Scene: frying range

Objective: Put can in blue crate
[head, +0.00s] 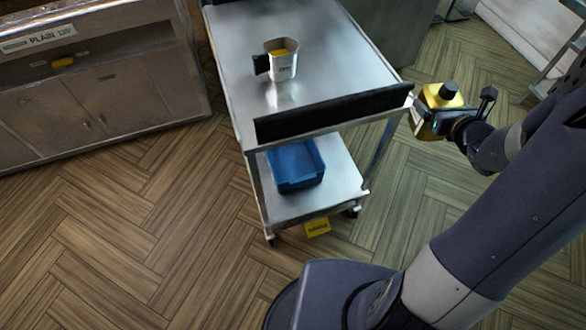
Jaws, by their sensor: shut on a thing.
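A yellow can (438,97) with a dark cap is in my gripper (441,122), to the right of the metal cart (333,58). The can is nearly upright and off the floor, beside the cart's right corner. My gripper is shut on it; the fingers partly hide its lower side. The blue crate (297,183) sits on the cart's lower shelf, below the top. Its inside looks empty from here, though the cart's top and dark bar hide part of its back.
A metal jug (283,68) with yellow contents and a dark handle stands on the cart's top. A dark bar (335,112) runs along the top's near edge. A small yellow sign (317,227) is below the lower shelf. Metal cabinets (90,95) stand at left. Wooden floor is clear in front.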

